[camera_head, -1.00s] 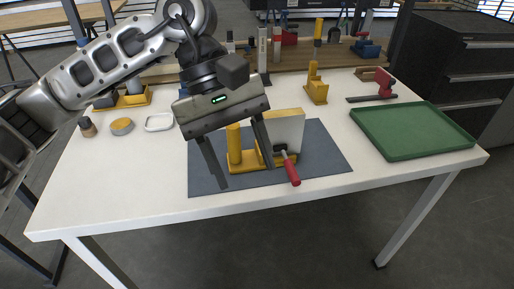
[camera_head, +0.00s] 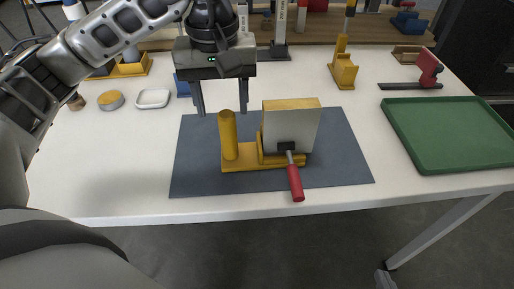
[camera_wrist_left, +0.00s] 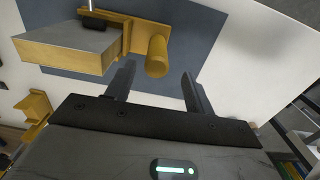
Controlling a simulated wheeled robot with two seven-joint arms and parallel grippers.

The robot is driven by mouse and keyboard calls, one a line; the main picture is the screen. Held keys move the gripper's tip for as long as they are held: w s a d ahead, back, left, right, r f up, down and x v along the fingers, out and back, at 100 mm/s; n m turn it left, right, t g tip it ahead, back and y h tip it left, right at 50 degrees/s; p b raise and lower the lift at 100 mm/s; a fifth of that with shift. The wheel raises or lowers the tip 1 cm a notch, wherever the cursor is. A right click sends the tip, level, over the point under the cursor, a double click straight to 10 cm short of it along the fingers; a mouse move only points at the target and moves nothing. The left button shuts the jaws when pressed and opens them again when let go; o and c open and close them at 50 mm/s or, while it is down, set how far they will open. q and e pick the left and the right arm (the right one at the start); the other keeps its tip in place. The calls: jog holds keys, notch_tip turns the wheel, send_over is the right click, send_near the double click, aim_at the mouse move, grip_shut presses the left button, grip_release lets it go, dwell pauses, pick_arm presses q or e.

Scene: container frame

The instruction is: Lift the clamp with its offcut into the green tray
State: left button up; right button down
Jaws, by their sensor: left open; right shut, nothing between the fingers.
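The yellow clamp (camera_head: 229,138) stands on a dark grey mat, with an upright round post at its left and a red screw handle (camera_head: 295,182) pointing toward the front. The offcut (camera_head: 290,130), a pale block with a wood-coloured top edge, sits upright in the clamp, right of the post. My left gripper (camera_head: 222,108) is open, with its fingers near the post's top. In the left wrist view the post (camera_wrist_left: 156,56) lies between the finger lines, around their tips; contact cannot be told. The green tray (camera_head: 445,132) is empty at the right. My right gripper is not in view.
The dark grey mat (camera_head: 195,160) lies on a white table (camera_head: 120,185). A yellow fixture (camera_head: 343,70) and a red-and-black clamp (camera_head: 425,72) stand behind. A white dish (camera_head: 153,98) and a round tin (camera_head: 111,100) are at left. The table between mat and tray is clear.

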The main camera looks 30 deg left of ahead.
aim_at(227, 125)
pick_arm(q)
jog(key=shift+w+d+f, duration=0.1)
jog(key=shift+f, duration=1.45)
jog(key=shift+w+d+f, duration=0.1)
jog(key=shift+f, duration=1.4)
grip_shut()
jog(key=shift+r, duration=0.1)
